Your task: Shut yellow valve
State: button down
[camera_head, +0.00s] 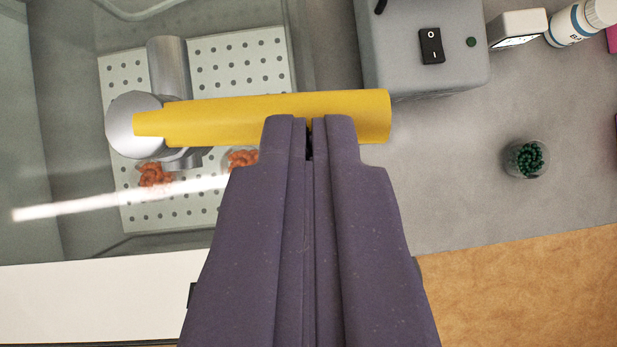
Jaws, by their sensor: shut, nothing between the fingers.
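The yellow valve (225,118) shows as a long yellow lever lying roughly level across the upper middle of the view. Its left end joins a round grey metal body with a pipe (130,128). My gripper (309,125) is purple, and its two fingers are shut together with nothing between them. The fingertips overlap the lever's right part in the picture and hide a piece of its lower edge. I cannot tell whether they touch it.
A clear-walled tank with a white perforated plate (240,65) and orange clumps (154,175) lies behind the lever. A grey box with a switch (431,46) is at the upper right. A jar of green beads (525,158) and a white bottle (580,22) stand on the right.

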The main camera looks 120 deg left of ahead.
jog(key=shift+w+d+f, duration=0.15)
jog(key=shift+d+f, duration=0.05)
jog(key=shift+f, duration=0.1)
jog(key=shift+w+d+f, duration=0.1)
jog(key=shift+d+f, duration=0.1)
jog(key=shift+d, duration=0.1)
jog(key=shift+f, duration=0.1)
jog(key=shift+s, duration=0.2)
jog(key=shift+a, duration=0.15)
